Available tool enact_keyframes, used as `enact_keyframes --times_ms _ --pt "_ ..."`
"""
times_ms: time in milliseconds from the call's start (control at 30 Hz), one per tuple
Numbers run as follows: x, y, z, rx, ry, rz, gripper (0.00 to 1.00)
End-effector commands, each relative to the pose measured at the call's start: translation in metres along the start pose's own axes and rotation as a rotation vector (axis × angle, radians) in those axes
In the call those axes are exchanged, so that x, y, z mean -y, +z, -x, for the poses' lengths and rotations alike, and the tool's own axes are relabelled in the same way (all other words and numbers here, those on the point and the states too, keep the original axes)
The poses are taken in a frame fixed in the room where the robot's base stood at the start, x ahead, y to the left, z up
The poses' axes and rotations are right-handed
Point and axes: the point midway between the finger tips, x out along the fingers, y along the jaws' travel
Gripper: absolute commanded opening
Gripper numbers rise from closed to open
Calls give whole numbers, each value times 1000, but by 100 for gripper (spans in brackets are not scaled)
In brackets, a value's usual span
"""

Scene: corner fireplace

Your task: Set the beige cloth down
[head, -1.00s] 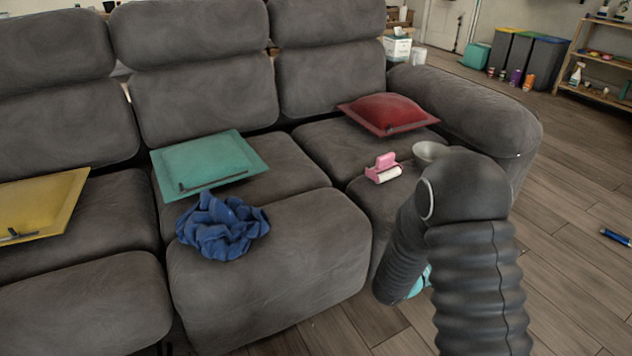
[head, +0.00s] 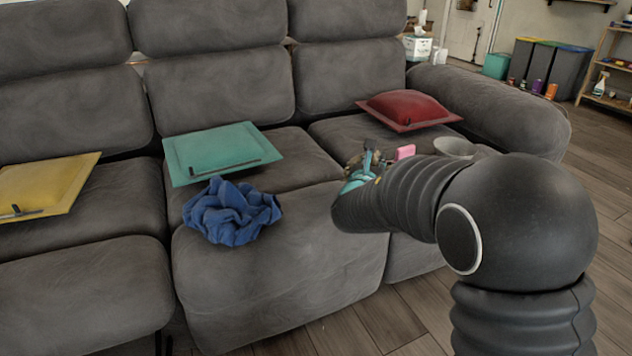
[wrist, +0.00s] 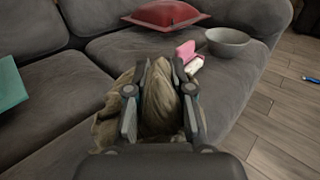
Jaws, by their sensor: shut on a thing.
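The beige cloth (wrist: 157,108) is bunched between the fingers of my gripper (wrist: 160,80) in the wrist view, with folds spreading out at the left. My gripper is shut on it, over the sofa's right seat. In the head view my gripper (head: 368,160) is partly hidden behind my arm, and only a small bit of the cloth (head: 353,161) shows beside it. I cannot tell whether the cloth touches the seat.
A pink lint roller (wrist: 187,52) and a grey bowl (wrist: 228,41) lie just beyond my gripper, near a red cushion (wrist: 166,13). A blue cloth (head: 232,211) and a teal cushion (head: 220,152) are on the middle seat. A yellow cushion (head: 45,187) is at the left.

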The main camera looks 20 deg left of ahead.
Motion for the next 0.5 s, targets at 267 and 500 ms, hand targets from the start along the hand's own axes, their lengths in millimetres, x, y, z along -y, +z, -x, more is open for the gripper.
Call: enact_keyframes --times_ms 267,500 --pt "-56 -34 -6 -1 1 0 0" --pt "-83 -51 -9 0 -1 -1 0"
